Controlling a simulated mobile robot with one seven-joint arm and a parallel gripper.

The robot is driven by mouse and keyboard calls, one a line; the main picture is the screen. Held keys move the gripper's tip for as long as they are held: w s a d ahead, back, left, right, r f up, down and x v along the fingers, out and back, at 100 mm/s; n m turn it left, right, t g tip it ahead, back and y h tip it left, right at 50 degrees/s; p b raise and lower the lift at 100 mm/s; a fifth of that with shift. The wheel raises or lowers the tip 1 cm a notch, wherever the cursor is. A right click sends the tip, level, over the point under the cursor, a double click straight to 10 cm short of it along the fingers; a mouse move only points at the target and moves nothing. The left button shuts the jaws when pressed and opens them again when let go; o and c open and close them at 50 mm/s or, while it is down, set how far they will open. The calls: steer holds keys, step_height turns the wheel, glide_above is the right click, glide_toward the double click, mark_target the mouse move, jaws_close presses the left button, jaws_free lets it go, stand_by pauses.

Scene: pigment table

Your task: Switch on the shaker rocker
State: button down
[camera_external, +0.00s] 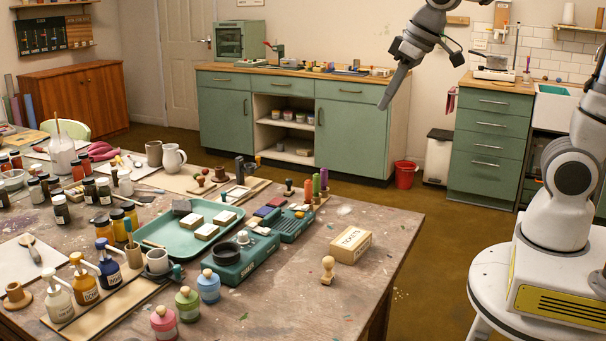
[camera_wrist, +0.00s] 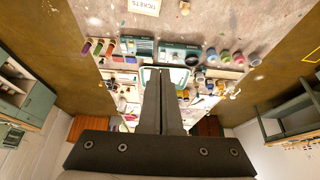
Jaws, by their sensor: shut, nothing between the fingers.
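A green box-shaped device (camera_external: 238,263) with a black round cup on top stands on the paint-spattered table; I take it to be the shaker. It also shows small in the wrist view (camera_wrist: 180,53), above my fingertips. Its rocker is too small to make out, so I cannot tell its position. A second green device (camera_external: 291,226) with small keys or slots stands just behind it. My gripper (camera_external: 382,106) is shut and empty, high in the air and pointing down, well away from the devices. Its closed fingers (camera_wrist: 163,72) fill the middle of the wrist view.
A teal tray (camera_external: 170,240) with pale blocks lies left of the devices. Pink, green and blue jars (camera_external: 187,304) stand in front. A TICKETS box (camera_external: 351,245) and wooden stamp (camera_external: 328,270) stand to the right. Upright coloured rods (camera_external: 316,185) rise behind. The table's right part is mostly bare.

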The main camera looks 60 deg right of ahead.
steer(key=w+f, duration=0.2)
steer(key=w, duration=0.5)
steer(key=g+b, duration=0.1)
steer(key=b, duration=0.1)
glide_above(253, 224)
steer(key=s, duration=0.5)
step_height(253, 224, down, 17)
steer(key=shift+f, duration=0.2)
steer(key=x, duration=0.8)
steer(key=b+x, duration=0.1)
steer(key=x, duration=0.4)
steer(key=shift+s+f, duration=0.1)
steer(key=shift+s, duration=0.25)
steer(key=shift+f, duration=0.45)
